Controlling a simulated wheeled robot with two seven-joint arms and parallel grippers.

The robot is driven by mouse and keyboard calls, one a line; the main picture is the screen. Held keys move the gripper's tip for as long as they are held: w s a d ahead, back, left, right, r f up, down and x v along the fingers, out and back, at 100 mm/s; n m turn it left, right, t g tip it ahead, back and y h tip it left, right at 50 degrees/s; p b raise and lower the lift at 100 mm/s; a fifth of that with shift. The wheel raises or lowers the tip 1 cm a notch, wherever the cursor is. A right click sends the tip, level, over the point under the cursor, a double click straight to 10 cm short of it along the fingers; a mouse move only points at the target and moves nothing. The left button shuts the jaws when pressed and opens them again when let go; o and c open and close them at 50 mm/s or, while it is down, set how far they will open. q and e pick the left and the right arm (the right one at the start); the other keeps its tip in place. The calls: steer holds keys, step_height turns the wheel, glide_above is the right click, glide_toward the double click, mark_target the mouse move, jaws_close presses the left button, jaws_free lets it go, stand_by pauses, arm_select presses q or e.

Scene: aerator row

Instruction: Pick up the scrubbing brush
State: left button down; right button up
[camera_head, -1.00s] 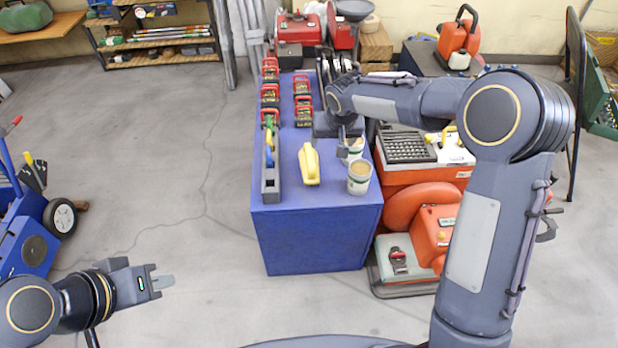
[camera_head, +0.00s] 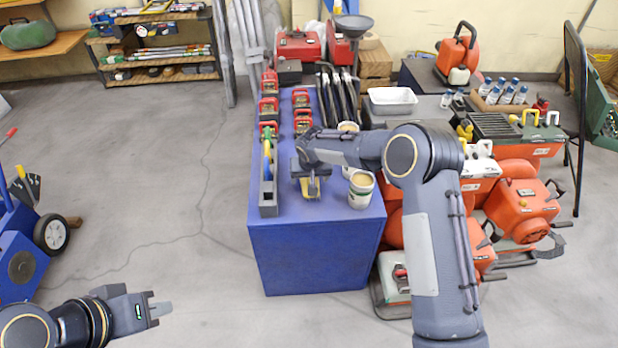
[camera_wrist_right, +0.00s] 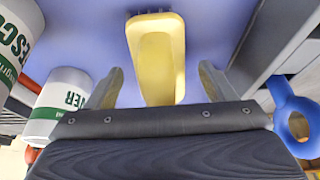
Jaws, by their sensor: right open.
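The yellow scrubbing brush (camera_wrist_right: 157,55) lies on the blue bench, with dark bristles just showing at its far end in the right wrist view. In the head view only bits of its yellow body (camera_head: 312,188) show under my right gripper (camera_head: 309,192). In the right wrist view the two fingers of my right gripper (camera_wrist_right: 160,85) are apart, one on each side of the brush, with gaps between. My left gripper (camera_head: 153,308) is at the lower left, away from the bench. I cannot tell how its fingers stand.
The blue bench (camera_head: 315,250) holds two tins, the nearer one (camera_head: 361,192) close to the right of the gripper. A grey tray (camera_head: 268,197) runs along the left, with a blue ring (camera_wrist_right: 296,118) near the gripper. Several red-handled items stand farther back.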

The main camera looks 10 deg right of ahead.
steer(key=c, duration=1.1)
steer(key=shift+r, duration=0.15)
steer(key=shift+r, duration=0.15)
step_height(320, 180, up, 4)
steer(key=shift+s+f+p, duration=0.1)
steer(key=shift+f+p, duration=0.15)
steer(key=shift+p, duration=0.3)
steer(key=s+r, duration=0.3)
steer(key=s, duration=0.1)
steer(key=s+a+r+p, duration=0.1)
steer(key=s+r, duration=0.2)
steer(key=s, duration=0.2)
steer(key=s+r, duration=0.3)
steer(key=s, duration=0.1)
steer(key=shift+s+a, duration=0.35)
